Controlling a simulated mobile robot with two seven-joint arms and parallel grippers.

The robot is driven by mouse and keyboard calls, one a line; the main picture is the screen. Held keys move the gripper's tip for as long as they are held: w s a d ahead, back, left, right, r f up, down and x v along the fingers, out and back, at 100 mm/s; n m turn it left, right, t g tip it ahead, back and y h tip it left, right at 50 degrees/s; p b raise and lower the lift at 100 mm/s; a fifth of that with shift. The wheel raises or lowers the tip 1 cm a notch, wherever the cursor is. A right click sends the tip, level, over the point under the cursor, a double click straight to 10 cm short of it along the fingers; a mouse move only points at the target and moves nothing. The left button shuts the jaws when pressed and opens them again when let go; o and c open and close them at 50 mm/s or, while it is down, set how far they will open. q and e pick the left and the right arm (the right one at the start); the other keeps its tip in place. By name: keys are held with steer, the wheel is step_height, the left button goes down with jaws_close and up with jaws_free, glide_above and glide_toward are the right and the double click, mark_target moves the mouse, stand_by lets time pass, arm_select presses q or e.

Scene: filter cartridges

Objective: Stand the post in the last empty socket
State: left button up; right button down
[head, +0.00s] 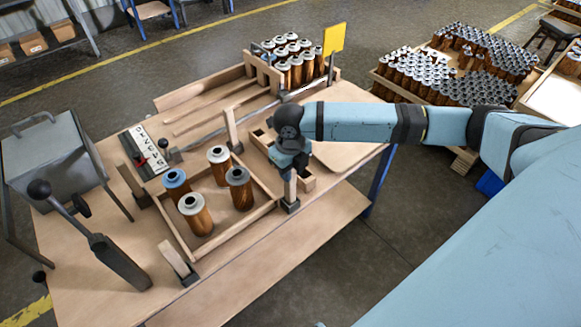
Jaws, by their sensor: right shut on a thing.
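My right gripper (290,172) is shut on a pale wooden post (290,189) and points down at the right corner of the cartridge tray. The post is upright, with its lower end at a dark socket (291,207) on the table. I cannot tell whether it is seated in the socket or just above it. Similar posts stand in dark feet around the tray: one behind it (232,128), one at its left (131,180) and one at the front (174,258). The gripper hides the top of the held post. My left gripper is not in view.
The wooden tray (225,230) holds several cartridges. A dark lever (118,262) stands at the front left. Cartridges fill a rack (296,72) behind. The table's front right (290,245) is clear.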

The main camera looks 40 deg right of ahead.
steer(key=shift+f+b, duration=0.35)
steer(key=shift+f, duration=0.8)
steer(key=c, duration=0.8)
jaws_free()
steer(key=shift+f, duration=0.1)
step_height(320, 180, up, 14)
steer(key=shift+f, duration=0.1)
